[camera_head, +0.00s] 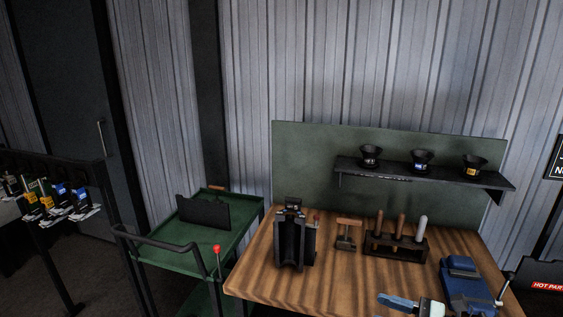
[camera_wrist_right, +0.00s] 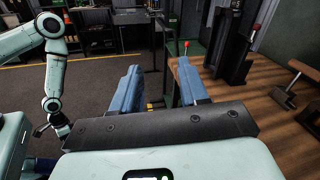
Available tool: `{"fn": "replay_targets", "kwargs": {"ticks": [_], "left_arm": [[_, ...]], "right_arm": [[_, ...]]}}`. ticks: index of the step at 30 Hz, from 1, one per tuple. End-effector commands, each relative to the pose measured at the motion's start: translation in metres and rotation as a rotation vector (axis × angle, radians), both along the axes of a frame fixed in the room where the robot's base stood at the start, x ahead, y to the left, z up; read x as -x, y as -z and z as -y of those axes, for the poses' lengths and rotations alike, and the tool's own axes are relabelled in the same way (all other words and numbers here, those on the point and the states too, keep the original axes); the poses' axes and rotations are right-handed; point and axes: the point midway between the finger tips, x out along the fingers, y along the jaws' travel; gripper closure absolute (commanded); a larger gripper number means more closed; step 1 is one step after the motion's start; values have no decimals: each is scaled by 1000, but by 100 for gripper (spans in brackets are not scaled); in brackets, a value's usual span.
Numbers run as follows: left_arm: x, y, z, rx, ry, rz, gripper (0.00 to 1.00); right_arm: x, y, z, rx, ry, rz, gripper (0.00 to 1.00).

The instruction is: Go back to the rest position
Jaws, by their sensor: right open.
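My right gripper (camera_wrist_right: 158,68) is open in the wrist view. Its two blue fingers are spread with nothing between them, over the front left edge of the wooden bench (camera_wrist_right: 225,98). In the head view a blue finger of the right gripper (camera_head: 397,303) and part of its pale body show low over the front of the bench (camera_head: 255,286). A pale arm of mine (camera_wrist_right: 55,75) shows at the left of the wrist view, but I cannot make out gripper fingers on it. My left gripper does not show in the head view.
A shelf (camera_head: 430,174) holds three dark cups. A green cart (camera_head: 170,251) stands left. The bench's front middle looks clear.

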Motion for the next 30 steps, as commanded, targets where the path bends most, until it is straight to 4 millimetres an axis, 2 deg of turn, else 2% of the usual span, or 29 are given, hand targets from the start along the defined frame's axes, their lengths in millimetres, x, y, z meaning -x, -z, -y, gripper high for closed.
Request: {"fn": "replay_targets", "kwargs": {"ticks": [1, 3, 5, 8, 11, 12, 15, 17, 18, 21, 25, 27, 30], "left_arm": [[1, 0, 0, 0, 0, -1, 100], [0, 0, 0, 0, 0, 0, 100], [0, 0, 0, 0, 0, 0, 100], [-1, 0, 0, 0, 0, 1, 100], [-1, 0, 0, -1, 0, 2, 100], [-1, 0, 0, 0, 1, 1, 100], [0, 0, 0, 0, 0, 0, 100], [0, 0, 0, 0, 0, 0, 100], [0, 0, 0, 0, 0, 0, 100], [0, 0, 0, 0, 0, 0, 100], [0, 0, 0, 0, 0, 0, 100], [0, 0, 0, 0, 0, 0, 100], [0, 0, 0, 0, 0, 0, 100]], "right_arm": [[-1, 14, -3, 17, -1, -23, 56], [0, 59, -12, 96, -5, -89, 56], [3, 96, -18, 168, -14, -134, 56], [17, 158, -29, 301, -47, -204, 56], [42, 225, -41, 457, -114, -258, 56], [55, 253, -45, 527, -151, -274, 56], [96, 318, -54, 709, -272, -286, 56], [125, 355, -58, 822, -365, -268, 56], [146, 377, -60, 897, -437, -242, 56], [202, 428, -66, 1079, -651, -113, 56], [255, 466, -76, 1229, -890, 145, 56], [273, 476, -84, 1267, -976, 288, 56], [289, 483, -94, 1290, -1046, 450, 56]]}}
